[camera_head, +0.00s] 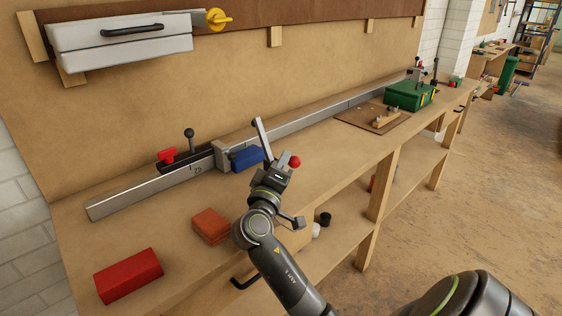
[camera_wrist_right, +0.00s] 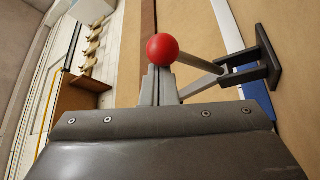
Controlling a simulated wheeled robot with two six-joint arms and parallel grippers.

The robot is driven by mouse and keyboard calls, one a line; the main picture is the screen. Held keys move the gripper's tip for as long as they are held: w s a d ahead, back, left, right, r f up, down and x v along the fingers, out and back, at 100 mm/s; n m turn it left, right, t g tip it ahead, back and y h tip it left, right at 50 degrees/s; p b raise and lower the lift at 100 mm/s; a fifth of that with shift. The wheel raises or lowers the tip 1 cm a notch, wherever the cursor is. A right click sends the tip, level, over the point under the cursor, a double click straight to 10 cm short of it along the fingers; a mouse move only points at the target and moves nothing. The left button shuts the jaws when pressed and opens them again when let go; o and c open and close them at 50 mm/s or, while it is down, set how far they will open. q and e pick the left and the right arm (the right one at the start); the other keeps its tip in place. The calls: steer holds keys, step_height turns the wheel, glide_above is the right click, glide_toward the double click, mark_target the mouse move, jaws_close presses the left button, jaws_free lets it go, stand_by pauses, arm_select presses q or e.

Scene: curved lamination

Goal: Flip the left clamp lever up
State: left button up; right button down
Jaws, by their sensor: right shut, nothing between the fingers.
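A clamp lever with a red ball knob (camera_head: 295,161) stands at the front edge of the bench, right of the blue block. In the right wrist view, the red knob (camera_wrist_right: 163,48) is large and central, and a grey rod (camera_wrist_right: 200,62) runs from it to a dark bracket (camera_wrist_right: 262,66). My right gripper (camera_head: 282,169) is at the knob. Its closed fingers (camera_wrist_right: 157,78) show just below the knob, with nothing held between them. I cannot tell whether they touch the knob or rod. A grey upright bar (camera_head: 261,136) rises beside the gripper. My left gripper is out of view.
A long metal rail (camera_head: 150,192) runs along the bench, with a blue block (camera_head: 246,158) beside it. A red block (camera_head: 129,275) and an orange block (camera_head: 210,226) lie in front. A green box (camera_head: 408,96) stands farther right.

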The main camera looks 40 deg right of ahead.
steer(key=shift+s+f, duration=0.2)
steer(key=shift+f, duration=0.25)
stand_by(0.5)
